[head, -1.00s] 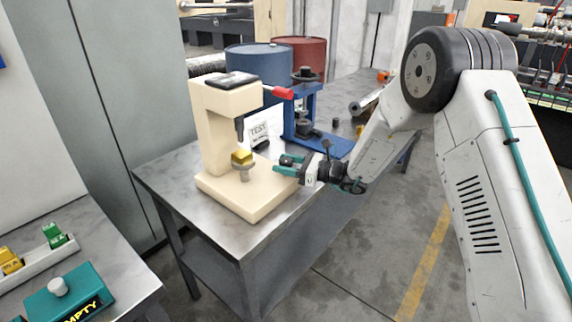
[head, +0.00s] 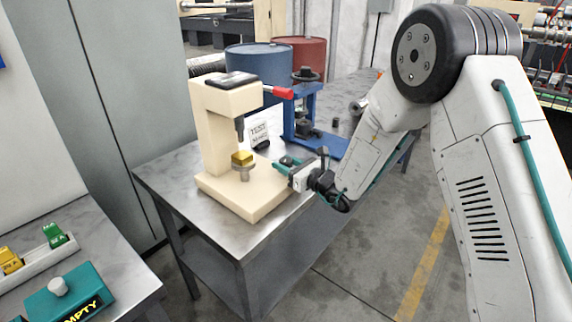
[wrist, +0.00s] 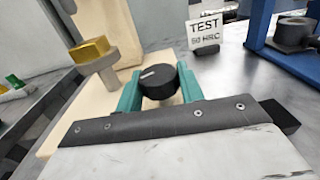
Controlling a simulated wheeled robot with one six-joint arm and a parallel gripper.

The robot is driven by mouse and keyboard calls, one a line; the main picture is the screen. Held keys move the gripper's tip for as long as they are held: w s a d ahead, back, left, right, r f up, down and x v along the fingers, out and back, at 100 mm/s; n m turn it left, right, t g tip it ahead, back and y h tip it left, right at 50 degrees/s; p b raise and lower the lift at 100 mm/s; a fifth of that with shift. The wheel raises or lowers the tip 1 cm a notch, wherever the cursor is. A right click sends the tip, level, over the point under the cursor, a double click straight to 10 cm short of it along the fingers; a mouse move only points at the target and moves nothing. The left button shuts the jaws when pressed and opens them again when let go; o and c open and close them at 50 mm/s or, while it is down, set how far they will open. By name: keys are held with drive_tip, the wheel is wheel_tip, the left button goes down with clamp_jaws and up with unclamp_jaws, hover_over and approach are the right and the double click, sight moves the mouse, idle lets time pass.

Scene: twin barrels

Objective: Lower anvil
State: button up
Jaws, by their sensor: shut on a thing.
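The cream hardness tester (head: 215,130) stands on a metal bench. Its grey anvil (head: 243,174) rises from the base with a gold block (head: 242,157) on top, apart from the indenter (head: 239,129) above. In the wrist view the anvil (wrist: 103,71) and gold block (wrist: 89,49) are at the left. My gripper (head: 284,165) is beside the right side of the tester's base. In the wrist view its teal fingers (wrist: 160,88) are shut on a round black knob (wrist: 159,82) with a white mark. The head view does not clearly show the knob.
A "TEST 50 HRC" sign (head: 259,135) stands behind my gripper, near a blue press (head: 310,120). Blue (head: 255,62) and red (head: 305,58) barrels stand behind the bench. A second table (head: 110,245) at lower left holds colored blocks and a teal box (head: 68,298).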

sight(290, 166)
drive_tip(key=shift+m+t+h, duration=1.4)
drive_tip(key=shift+t+h, duration=0.1)
drive_tip(key=shift+h, duration=0.1)
drive_tip(key=o, duration=1)
drive_tip(key=shift+d, duration=0.15)
drive_tip(key=shift+c, duration=0.2)
drive_tip(key=v, duration=0.7)
drive_tip(key=shift+s+d+r, duration=0.1)
drive_tip(key=shift+s+d, duration=0.1)
drive_tip(key=shift+s, duration=0.1)
